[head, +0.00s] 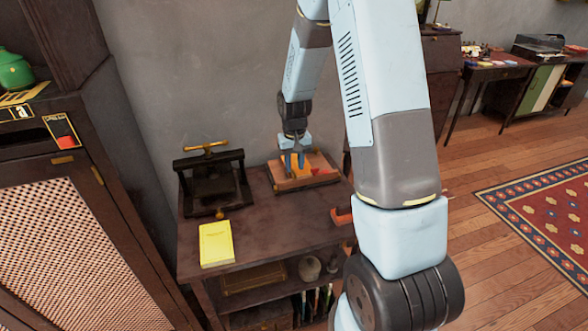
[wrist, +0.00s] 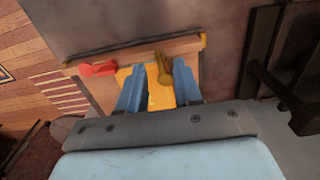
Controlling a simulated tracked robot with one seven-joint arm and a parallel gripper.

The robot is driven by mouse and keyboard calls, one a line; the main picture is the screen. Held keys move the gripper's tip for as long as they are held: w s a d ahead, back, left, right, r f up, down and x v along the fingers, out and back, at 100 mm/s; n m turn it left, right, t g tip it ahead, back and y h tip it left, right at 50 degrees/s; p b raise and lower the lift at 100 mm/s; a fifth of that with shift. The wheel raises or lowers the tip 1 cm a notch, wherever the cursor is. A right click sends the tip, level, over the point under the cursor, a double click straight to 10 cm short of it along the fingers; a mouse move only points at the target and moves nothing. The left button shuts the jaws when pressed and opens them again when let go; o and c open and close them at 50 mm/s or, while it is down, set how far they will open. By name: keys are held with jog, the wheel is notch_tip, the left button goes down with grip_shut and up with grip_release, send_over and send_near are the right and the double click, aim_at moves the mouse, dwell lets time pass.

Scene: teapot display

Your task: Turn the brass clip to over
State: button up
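The brass clip (wrist: 163,66) is a small dull-gold lever on the wooden edge bar of a board in the wrist view. My gripper (wrist: 159,72) has its two blue fingers apart, one on either side of the clip's picture position. I cannot tell whether they touch it or how far above it they are. A red clip (wrist: 99,69) sits on the same bar to the left. A yellow sheet (wrist: 154,97) lies on the board below the bar. In the head view my gripper (head: 294,162) is over the wooden board (head: 292,185); the brass clip cannot be made out there.
The board rests on a dark table (head: 275,235). A dark press with a brass handle (head: 206,148) stands left of it. A yellow book (head: 216,244) lies at the front left, and a red-orange item (head: 342,216) is near the right edge. The table's middle is clear.

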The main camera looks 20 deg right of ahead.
aim_at(295, 173)
notch_tip(295, 173, up, 11)
jog(key=shift+r, duration=0.15)
jog(key=shift+r, duration=0.1)
dwell(0.5)
jog(key=s+r+t, duration=0.3)
jog(key=s+r, duration=1)
jog(key=r, duration=0.2)
jog(key=s+r+t, duration=0.1)
jog(key=s+r, duration=0.1)
jog(key=s, duration=0.6)
jog(key=s+r+t, duration=0.1)
jog(key=s+r, duration=0.2)
jog(key=s, duration=0.5)
jog(key=shift+t, duration=0.3)
